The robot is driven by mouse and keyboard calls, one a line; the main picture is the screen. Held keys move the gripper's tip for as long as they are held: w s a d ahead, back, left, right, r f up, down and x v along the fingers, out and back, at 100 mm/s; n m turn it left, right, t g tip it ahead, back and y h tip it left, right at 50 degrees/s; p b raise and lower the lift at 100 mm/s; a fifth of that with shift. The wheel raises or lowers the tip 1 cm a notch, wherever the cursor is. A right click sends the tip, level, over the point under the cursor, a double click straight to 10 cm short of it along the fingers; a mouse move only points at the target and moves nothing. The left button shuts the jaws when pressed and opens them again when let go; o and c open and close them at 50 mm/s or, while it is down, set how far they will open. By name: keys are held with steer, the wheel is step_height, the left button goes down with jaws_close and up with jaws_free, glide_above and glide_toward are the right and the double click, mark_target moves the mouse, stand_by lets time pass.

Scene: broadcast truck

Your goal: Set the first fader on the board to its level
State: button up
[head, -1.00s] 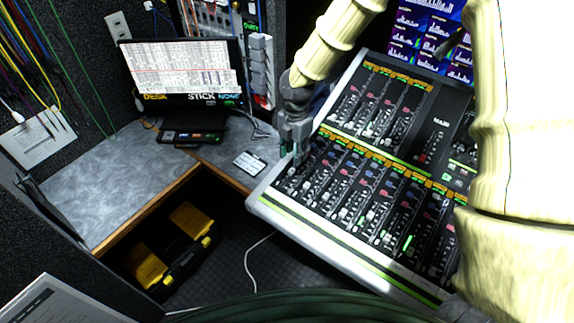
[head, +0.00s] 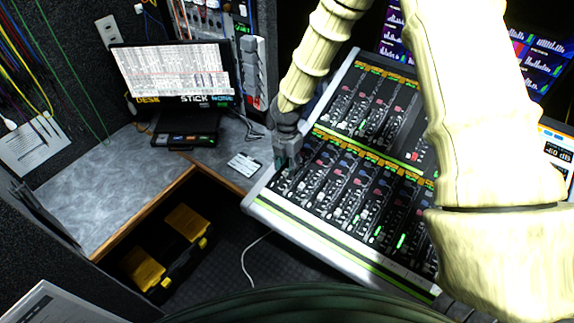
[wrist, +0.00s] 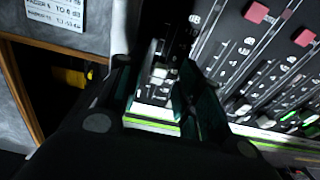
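The mixing board (head: 330,237) is a sloped grey-framed console with rows of faders. My gripper (head: 286,170) points down at the board's left end, over the leftmost fader strip. In the wrist view, my gripper (wrist: 158,98) has its two dark fingers apart. A pale fader cap (wrist: 160,71) shows in the gap between them, near the low end of its slot. Whether either finger touches the cap is not clear.
A white cable (head: 250,262) lies on the floor. Meter screens (head: 525,55) stand behind the board, and a small screen at right (head: 556,152) reads about -60 dB.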

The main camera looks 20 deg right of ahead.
steer(key=shift+f, duration=0.7)
jaws_close()
